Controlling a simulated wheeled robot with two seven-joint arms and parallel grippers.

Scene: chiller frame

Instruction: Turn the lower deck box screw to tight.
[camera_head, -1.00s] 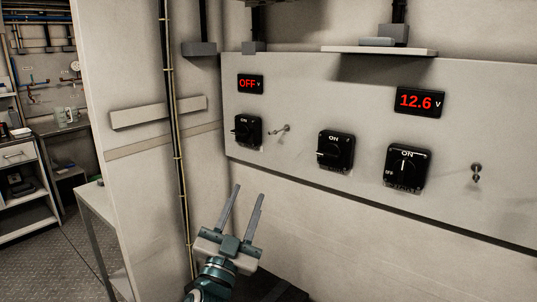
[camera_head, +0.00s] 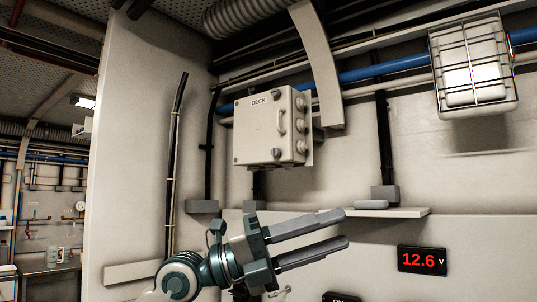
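The deck box (camera_head: 258,137) is a pale box labelled DECK, mounted on the wall in the upper middle of the head view. Its door is shut, with a pale handle on the right part of the front. Small dark screws sit near the door's corners. A lower screw (camera_head: 275,153) shows at the lower right of the front; its turn position is too small to read. My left gripper (camera_head: 346,229) is below and to the right of the box, apart from it. Its two fingers point right, spread apart with nothing between them. My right gripper is out of view.
A pale shelf (camera_head: 400,213) juts from the wall just above and right of my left gripper. A red 12.6 V display (camera_head: 422,260) is at lower right. A caged lamp (camera_head: 474,75) hangs at upper right. Pipes and a wide duct run above the box.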

